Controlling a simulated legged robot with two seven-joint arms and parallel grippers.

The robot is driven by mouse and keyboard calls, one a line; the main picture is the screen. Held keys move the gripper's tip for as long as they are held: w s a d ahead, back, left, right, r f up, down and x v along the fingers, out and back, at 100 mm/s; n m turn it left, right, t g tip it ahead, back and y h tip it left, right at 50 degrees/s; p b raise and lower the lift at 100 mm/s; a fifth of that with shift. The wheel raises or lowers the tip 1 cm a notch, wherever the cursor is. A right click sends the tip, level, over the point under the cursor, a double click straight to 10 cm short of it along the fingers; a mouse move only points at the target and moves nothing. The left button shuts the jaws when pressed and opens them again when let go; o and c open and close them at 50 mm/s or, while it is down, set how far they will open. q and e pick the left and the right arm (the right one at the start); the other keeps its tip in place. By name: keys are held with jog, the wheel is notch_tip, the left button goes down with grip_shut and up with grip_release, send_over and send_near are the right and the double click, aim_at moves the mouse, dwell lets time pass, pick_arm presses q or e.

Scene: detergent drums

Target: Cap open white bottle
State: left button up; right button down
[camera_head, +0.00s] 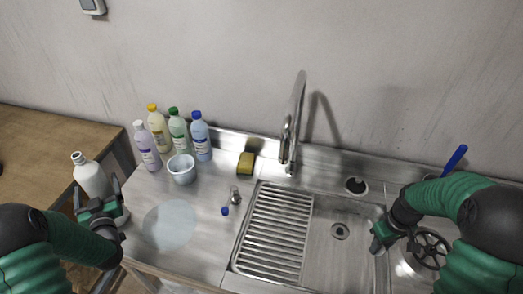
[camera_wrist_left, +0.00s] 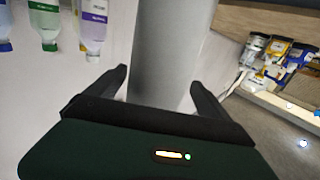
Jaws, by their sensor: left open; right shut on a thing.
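The white bottle (camera_head: 91,178) stands upright at the far left of the counter. Its top shows a narrow neck with a dark ring, and I see no cap on it. My left gripper (camera_head: 97,200) is open at the bottle, with a finger on each side. In the left wrist view the bottle (camera_wrist_left: 170,50) fills the space between the spread fingers (camera_wrist_left: 160,85); I cannot tell whether they touch it. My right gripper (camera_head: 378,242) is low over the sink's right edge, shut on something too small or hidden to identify. No loose bottle cap can be made out for certain.
Purple (camera_head: 147,147), yellow (camera_head: 158,128), green (camera_head: 178,130) and blue (camera_head: 201,138) bottles stand behind a light bucket (camera_head: 182,169). A sponge (camera_head: 246,163), a small blue-ended metal item (camera_head: 233,197), the faucet (camera_head: 293,120) and the sink (camera_head: 322,258) lie between my grippers.

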pick_arm(q)
jog(key=shift+s+d+r, duration=0.1)
jog(key=shift+d+r, duration=0.2)
jog(key=shift+d, duration=0.5)
jog(key=shift+c, duration=1.3)
jog(key=shift+a+f, duration=0.2)
jog(key=shift+a, duration=0.3)
jog(key=c, duration=0.5)
jog(key=shift+a, duration=0.2)
jog(key=c, duration=0.4)
jog(key=shift+d, duration=0.35)
grip_shut()
jog(key=shift+r, duration=0.15)
jog(key=shift+a, duration=0.2)
